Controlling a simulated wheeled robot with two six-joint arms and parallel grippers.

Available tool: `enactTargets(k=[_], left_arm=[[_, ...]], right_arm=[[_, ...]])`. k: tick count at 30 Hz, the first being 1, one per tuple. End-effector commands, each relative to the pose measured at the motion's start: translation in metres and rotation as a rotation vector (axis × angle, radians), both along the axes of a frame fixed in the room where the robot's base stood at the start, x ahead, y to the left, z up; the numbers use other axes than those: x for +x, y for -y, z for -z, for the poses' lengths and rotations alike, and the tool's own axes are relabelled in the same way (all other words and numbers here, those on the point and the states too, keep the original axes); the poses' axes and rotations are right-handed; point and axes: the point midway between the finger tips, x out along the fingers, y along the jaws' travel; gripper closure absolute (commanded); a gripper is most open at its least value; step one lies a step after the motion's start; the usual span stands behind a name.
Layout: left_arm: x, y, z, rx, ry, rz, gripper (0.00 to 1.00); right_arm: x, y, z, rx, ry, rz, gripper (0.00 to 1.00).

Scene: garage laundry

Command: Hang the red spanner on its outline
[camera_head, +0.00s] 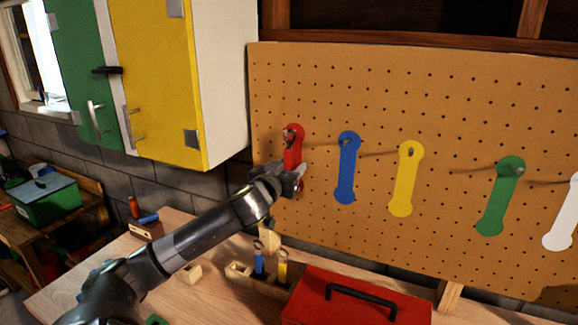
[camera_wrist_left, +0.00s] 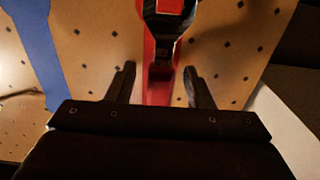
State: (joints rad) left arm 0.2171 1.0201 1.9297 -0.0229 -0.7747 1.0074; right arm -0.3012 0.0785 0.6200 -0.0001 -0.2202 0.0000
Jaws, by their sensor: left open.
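The red outline (camera_head: 294,156) is on the pegboard, left of the blue one. A dark and red spanner head shows over the top of the outline at its peg, so the red spanner (camera_head: 289,134) appears to be on the peg. My left gripper (camera_head: 298,180) is at the lower part of the red outline and hides its lower end. In the left wrist view the red spanner (camera_wrist_left: 172,18) is upright against the board. The fingers of my left gripper (camera_wrist_left: 160,88) are open, apart on either side of the red strip. My right gripper is out of view.
The pegboard (camera_head: 330,95) also bears blue (camera_head: 347,170), yellow (camera_head: 404,180), green (camera_head: 499,200) and white outlines. Below, a wooden holder (camera_head: 240,270) has blue and yellow tools, beside a red toolbox (camera_head: 318,300). A yellow cabinet (camera_head: 155,80) overhangs at left.

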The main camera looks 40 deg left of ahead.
Motion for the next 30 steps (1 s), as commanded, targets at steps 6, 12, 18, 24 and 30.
enactTargets(k=[6, 12, 18, 24, 30], left_arm=[[0.0011, -0.0004, 0.0001, 0.001, 0.0, 0.0, 0.53], [0.0009, -0.0004, 0.0001, 0.0, 0.0, 0.0, 0.71], [0.0008, -0.0004, 0.0001, 0.0, 0.0, 0.0, 0.97], [0.0007, -0.0003, 0.0001, 0.0, 0.0, 0.0, 1.0], [0.0007, -0.0003, 0.0001, 0.0, 0.0, 0.0, 1.0]], right_arm=[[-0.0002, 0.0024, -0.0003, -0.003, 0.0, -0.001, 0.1], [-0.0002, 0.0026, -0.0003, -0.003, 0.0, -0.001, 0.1], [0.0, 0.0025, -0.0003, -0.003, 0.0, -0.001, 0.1], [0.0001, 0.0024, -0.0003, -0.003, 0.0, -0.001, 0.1], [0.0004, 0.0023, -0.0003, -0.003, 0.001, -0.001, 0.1]])
